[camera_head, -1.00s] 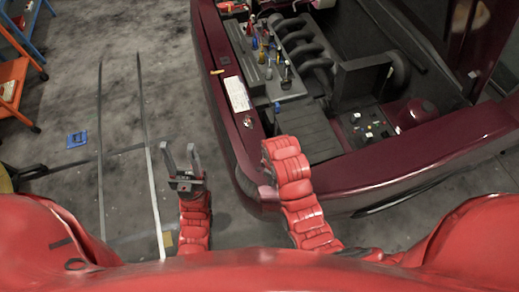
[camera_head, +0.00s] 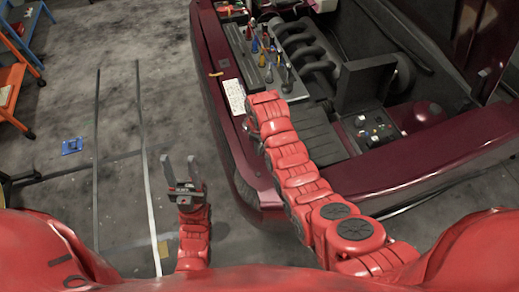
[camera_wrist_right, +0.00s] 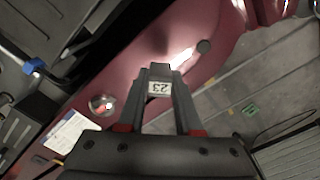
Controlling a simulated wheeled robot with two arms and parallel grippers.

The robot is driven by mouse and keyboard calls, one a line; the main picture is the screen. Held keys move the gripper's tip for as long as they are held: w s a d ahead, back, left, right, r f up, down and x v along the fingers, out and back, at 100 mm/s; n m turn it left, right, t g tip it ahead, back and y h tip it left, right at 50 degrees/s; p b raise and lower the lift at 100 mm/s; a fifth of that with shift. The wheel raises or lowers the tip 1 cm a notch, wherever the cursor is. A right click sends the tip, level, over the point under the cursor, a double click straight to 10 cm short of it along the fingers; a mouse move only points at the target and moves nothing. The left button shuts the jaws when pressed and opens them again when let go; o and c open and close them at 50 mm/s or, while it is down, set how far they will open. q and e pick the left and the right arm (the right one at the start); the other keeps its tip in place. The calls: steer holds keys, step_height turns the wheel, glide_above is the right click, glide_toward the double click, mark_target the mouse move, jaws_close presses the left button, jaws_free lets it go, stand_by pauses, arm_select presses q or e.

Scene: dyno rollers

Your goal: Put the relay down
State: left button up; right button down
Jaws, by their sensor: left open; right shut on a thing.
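My right gripper (camera_wrist_right: 160,80) is shut on the relay (camera_wrist_right: 160,88), a small grey block with a white label reading 23. In the right wrist view, it is above the maroon body edge of the car (camera_wrist_right: 195,30); I cannot tell whether the relay touches it. In the head view, my right arm reaches over the car's near left edge, and its wrist hides the gripper and relay. My left gripper (camera_head: 183,172) is open and empty above the floor, left of the car (camera_head: 215,75).
The open engine bay holds a block with coloured parts (camera_head: 262,45), black curved pipes (camera_head: 300,45) and a box with small coloured pieces (camera_head: 375,125). A white sheet (camera_head: 235,97) lies on the left rim. A blue item (camera_head: 72,146) lies on the floor. Orange stands (camera_head: 12,85) are far left.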

steer(key=shift+w+p, duration=0.15)
steer(key=shift+p, duration=0.15)
steer(key=shift+f+p, duration=0.55)
steer(key=shift+f, duration=1.2)
steer(key=shift+f, duration=0.1)
steer(key=c, duration=0.6)
jaws_free()
